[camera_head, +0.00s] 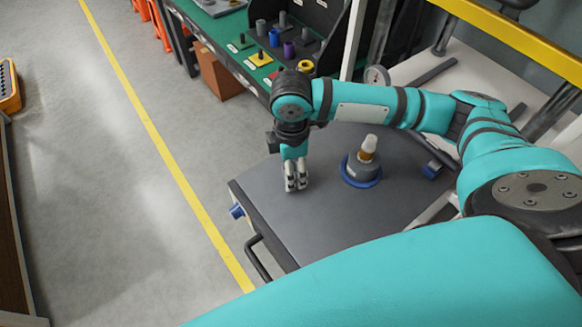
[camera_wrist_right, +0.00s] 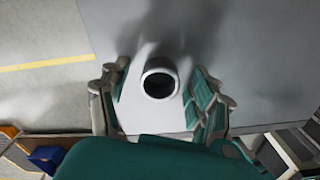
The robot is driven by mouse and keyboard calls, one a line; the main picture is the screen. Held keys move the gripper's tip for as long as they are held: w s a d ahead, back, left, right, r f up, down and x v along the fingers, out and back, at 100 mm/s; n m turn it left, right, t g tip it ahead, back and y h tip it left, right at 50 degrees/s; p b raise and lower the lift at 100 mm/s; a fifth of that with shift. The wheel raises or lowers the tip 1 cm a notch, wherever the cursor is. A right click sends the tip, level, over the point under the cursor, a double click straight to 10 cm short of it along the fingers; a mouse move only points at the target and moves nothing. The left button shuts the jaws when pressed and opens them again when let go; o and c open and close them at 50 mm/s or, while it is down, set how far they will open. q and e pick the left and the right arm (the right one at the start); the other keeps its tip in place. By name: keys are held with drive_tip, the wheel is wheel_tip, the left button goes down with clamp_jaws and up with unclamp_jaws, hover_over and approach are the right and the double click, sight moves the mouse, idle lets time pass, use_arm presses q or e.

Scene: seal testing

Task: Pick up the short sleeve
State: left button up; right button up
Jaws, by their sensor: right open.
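The short sleeve (camera_wrist_right: 160,78), a pale ring-shaped cylinder with a dark round bore, shows in the right wrist view, upright, with its open end facing the camera. My right gripper (camera_wrist_right: 160,104) is open, with one finger on each side of the sleeve and a gap visible on both sides. In the head view my right gripper (camera_head: 296,182) points down low over the left part of the grey worktop (camera_head: 330,222). The sleeve is hidden there behind the fingers. My left gripper is not in view.
A grey fixture (camera_head: 361,172) with a blue base ring and an orange-and-white top stands right of the gripper. A green bench (camera_head: 222,45) with several small parts is behind. A round gauge (camera_head: 377,76) stands at the back. The worktop's front is clear.

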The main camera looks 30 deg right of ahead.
drive_tip(key=c, duration=1.3)
drive_tip(key=shift+r, duration=0.1)
